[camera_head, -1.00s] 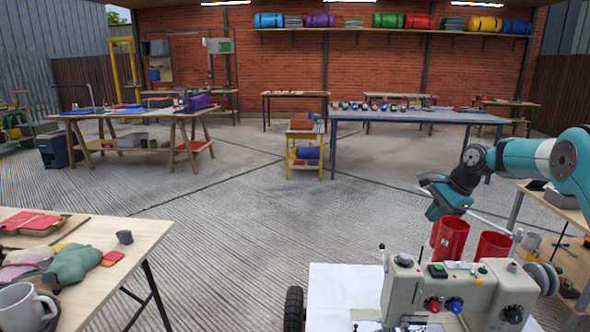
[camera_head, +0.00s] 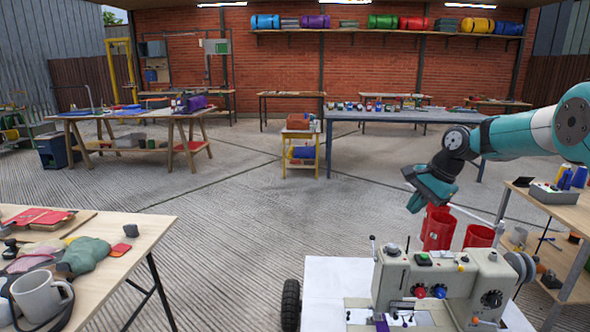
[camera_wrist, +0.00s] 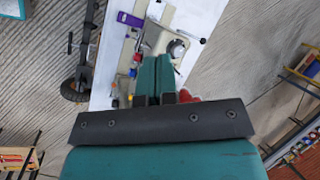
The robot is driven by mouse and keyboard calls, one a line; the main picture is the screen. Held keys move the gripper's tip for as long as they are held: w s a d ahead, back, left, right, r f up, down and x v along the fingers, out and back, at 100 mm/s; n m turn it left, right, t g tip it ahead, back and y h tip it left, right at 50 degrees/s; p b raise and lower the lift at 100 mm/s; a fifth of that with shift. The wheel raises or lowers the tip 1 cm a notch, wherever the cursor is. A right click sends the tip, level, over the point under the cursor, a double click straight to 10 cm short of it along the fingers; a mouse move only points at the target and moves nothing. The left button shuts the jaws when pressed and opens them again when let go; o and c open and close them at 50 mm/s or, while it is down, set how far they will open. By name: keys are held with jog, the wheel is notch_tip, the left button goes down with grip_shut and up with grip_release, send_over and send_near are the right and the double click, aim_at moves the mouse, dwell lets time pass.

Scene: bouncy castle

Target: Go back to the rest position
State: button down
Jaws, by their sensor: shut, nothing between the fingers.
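My gripper (camera_head: 418,198) hangs in the air at the end of my teal arm, on the right of the head view. It is above and behind the beige machine (camera_head: 440,281), near the two red cups. In the wrist view my gripper (camera_wrist: 156,68) shows its two teal fingers together, with nothing between them. Below them lie the white board and the machine (camera_wrist: 130,50), apart from the fingers.
Red cups (camera_head: 438,230) stand behind the machine. A wooden table (camera_head: 120,245) with a mug (camera_head: 38,298) and cloths is at the left. A wooden shelf bench (camera_head: 560,215) is at the right. The middle floor is open.

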jog(key=s+a+r+n+p, duration=0.1)
jog(key=s+a+r+n, duration=0.35)
jog(key=s, duration=0.25)
jog(key=s+a+r+n+g+p, duration=0.1)
jog(key=s+a+r+n+p, duration=0.15)
jog(key=s+a+r, duration=0.35)
jog(key=s+a+r+n+p, duration=0.1)
jog(key=s+a+r+n, duration=0.25)
jog(key=s, duration=0.55)
jog(key=s+n+g+p, duration=0.1)
jog(key=s+n, duration=0.7)
jog(key=s, duration=1.1)
jog(key=shift+s+a+f+p, duration=0.2)
jog(key=shift+f+p, duration=0.2)
jog(key=shift+p, duration=0.2)
